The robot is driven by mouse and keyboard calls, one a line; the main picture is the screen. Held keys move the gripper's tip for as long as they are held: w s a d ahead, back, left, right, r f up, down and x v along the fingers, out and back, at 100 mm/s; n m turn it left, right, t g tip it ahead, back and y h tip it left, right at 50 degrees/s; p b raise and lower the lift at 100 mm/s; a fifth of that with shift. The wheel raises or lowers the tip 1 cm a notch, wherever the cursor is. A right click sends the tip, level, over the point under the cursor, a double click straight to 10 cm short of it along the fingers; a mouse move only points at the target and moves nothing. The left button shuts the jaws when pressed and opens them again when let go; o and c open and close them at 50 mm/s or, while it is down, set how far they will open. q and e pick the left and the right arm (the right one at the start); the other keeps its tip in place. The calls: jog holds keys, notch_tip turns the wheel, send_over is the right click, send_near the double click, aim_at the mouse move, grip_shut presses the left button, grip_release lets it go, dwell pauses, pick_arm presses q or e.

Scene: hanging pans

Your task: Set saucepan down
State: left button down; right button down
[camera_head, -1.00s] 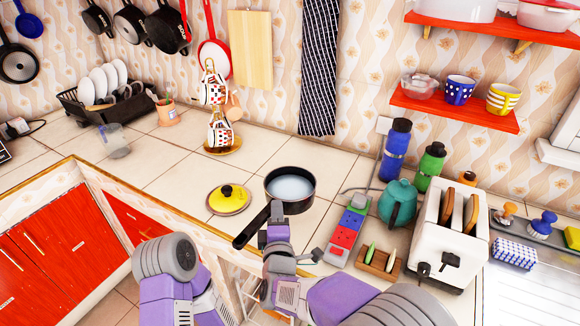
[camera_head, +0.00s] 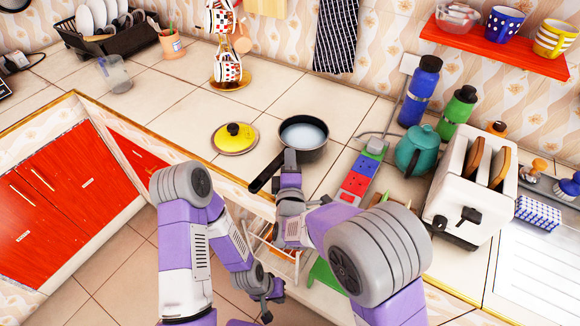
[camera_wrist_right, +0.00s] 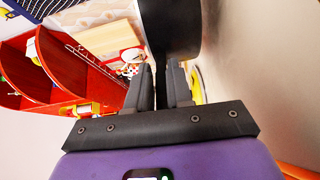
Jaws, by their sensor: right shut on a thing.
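The black saucepan (camera_head: 304,148) with a pale inside is upright at the counter's front part, right of the yellow lid (camera_head: 234,142). I cannot tell whether its base touches the tiles. Its handle (camera_head: 263,178) points to the lower left. My right gripper (camera_head: 289,162) is shut on the handle close to the pan body. In the right wrist view the pan's dark side (camera_wrist_right: 170,28) fills the top middle, and the handle runs between the fingers (camera_wrist_right: 162,95). My left gripper (camera_head: 266,304) hangs low over the floor, away from the pan; its jaws are too small to read.
A cup stand (camera_head: 231,85) is behind the lid. Bare tiles (camera_head: 165,120) lie to the left.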

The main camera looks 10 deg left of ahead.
jog(key=shift+w+f, duration=0.1)
jog(key=shift+f, duration=0.65)
jog(key=shift+r, duration=0.1)
jog(key=c, duration=1.5)
grip_release()
jog(key=shift+f, duration=0.35)
jog(key=o, duration=0.5)
jog(key=shift+r, duration=0.1)
jog(key=shift+r, duration=0.15)
jog(key=p+v, duration=0.1)
jog(key=v, duration=1.1)
